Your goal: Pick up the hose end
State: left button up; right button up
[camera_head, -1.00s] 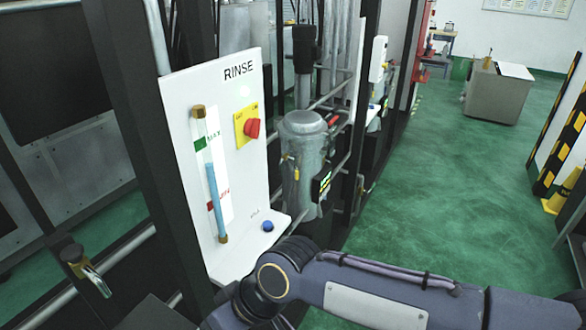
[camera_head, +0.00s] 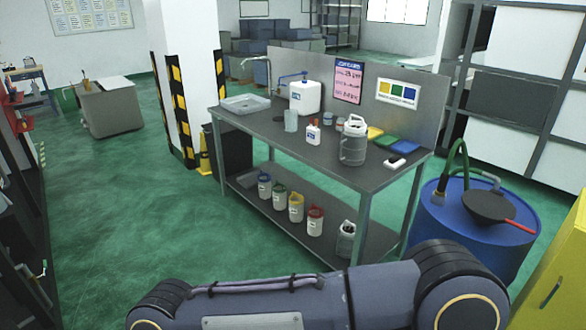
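A green hose (camera_head: 459,152) arches above a blue drum (camera_head: 462,240) at the right of the head view. Its near end runs into a dark fitting (camera_head: 439,194) at the left of the drum top. I cannot tell whether this is the hose end of the task. No gripper shows; only one of my arms crosses the bottom of the view.
A black funnel (camera_head: 488,207) with a red handle sits on the drum. Left of it stands a steel bench (camera_head: 335,165) with jugs and bottles, and several small containers on its lower shelf. A yellow cabinet (camera_head: 562,270) is at the right edge.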

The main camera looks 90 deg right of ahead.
aim_at(441, 190)
jog(key=z, duration=3.9)
jog(key=l, duration=0.3)
jog(key=i+l, duration=0.15)
jog(key=l, duration=0.2)
jog(key=u, duration=5.4)
jog(key=z, duration=4.35)
